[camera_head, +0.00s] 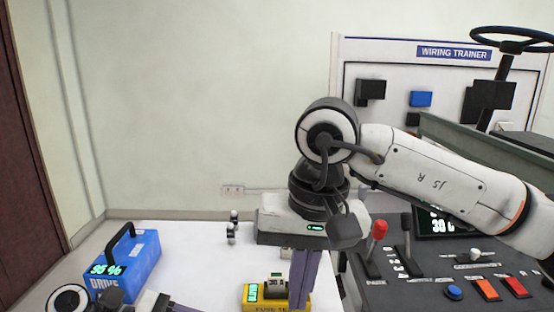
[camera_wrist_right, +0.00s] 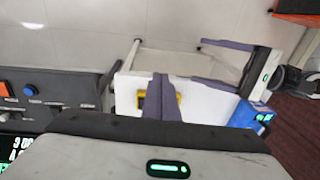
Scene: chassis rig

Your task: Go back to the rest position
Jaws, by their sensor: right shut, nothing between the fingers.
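My right gripper (camera_head: 300,279) hangs fingers down over the white table (camera_head: 190,258), in front of part of the yellow fuse tester (camera_head: 263,304). In the right wrist view its purple fingers (camera_wrist_right: 160,98) lie together, shut with nothing between them. My left gripper (camera_wrist_right: 198,61) shows at the right of the wrist view, its two purple fingers apart and empty above the table. In the head view only a little of the left arm (camera_head: 72,300) shows at the bottom left edge.
A blue drive battery box (camera_head: 132,268) with a black handle stands on the table's left. Small dark and grey pieces (camera_head: 232,232) stand at the back. A dark console (camera_head: 468,272) with levers and buttons is at right, below the wiring trainer panel (camera_head: 388,58) and steering wheel (camera_head: 508,36).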

